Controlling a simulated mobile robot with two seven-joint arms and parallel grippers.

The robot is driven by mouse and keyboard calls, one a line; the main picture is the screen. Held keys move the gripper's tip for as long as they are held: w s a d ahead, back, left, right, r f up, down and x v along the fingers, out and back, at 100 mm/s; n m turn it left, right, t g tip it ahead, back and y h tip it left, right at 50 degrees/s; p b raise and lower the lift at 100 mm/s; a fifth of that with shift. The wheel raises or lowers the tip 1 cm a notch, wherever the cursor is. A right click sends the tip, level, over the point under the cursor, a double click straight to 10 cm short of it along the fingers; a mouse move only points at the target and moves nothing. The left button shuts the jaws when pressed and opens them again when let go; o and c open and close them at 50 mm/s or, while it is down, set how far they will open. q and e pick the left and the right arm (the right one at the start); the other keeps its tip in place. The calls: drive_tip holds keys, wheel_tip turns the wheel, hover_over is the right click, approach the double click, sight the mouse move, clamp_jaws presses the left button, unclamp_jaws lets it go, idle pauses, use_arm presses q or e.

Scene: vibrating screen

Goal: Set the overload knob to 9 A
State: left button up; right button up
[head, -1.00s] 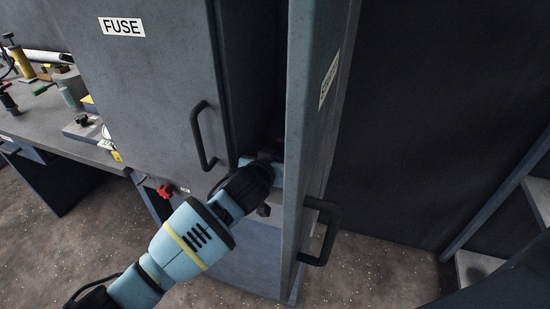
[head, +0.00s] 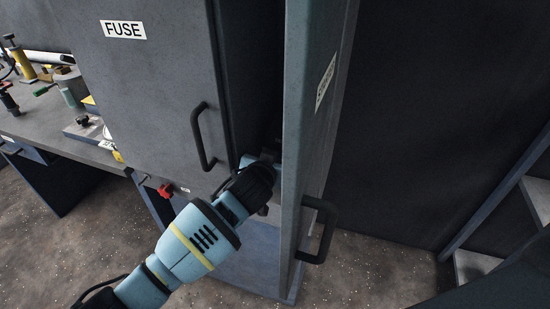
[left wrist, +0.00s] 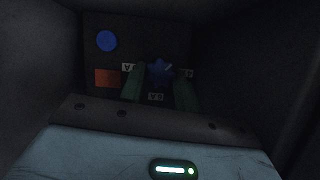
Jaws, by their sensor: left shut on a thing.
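The overload knob (left wrist: 159,72) is a dark blue, star-shaped knob on a dim panel inside the open cabinet. It shows in the left wrist view with a small pale mark towards its upper right. Small white labels (left wrist: 155,97) sit around it, too dark and partly covered to read surely. My left gripper (left wrist: 160,82) has its two dark fingers on either side of the knob, shut on it. In the head view, my left gripper (head: 266,160) reaches into the gap between the cabinet and its open door, which hides the knob. My right gripper is not in view.
The open door (head: 310,150) with its black handle stands close to the right of my left arm. The FUSE cabinet door (head: 150,80) is at left. In the wrist view, a blue round part (left wrist: 106,41) and an orange block (left wrist: 107,78) sit left of the knob.

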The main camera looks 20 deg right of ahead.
use_arm(q)
drive_tip(key=shift+s+d+r+m+y+p, duration=0.1)
drive_tip(key=shift+m+y+p, duration=0.2)
drive_tip(key=shift+m, duration=0.2)
drive_tip(key=shift+m+t+y, duration=0.3)
drive_tip(key=shift+m+t, duration=0.1)
drive_tip(key=shift+m, duration=0.1)
drive_tip(key=shift+d+f+m+t+y, duration=0.15)
drive_tip(key=shift+m+t+y, duration=0.3)
drive_tip(key=shift+m, duration=0.45)
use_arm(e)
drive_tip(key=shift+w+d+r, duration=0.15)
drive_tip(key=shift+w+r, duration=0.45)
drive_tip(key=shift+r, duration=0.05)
use_arm(q)
drive_tip(key=shift+f, duration=0.1)
drive_tip(key=o, duration=1)
drive_tip(key=shift+c, duration=0.2)
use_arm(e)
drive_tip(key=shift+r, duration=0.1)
use_arm(q)
drive_tip(key=shift+s, duration=0.1)
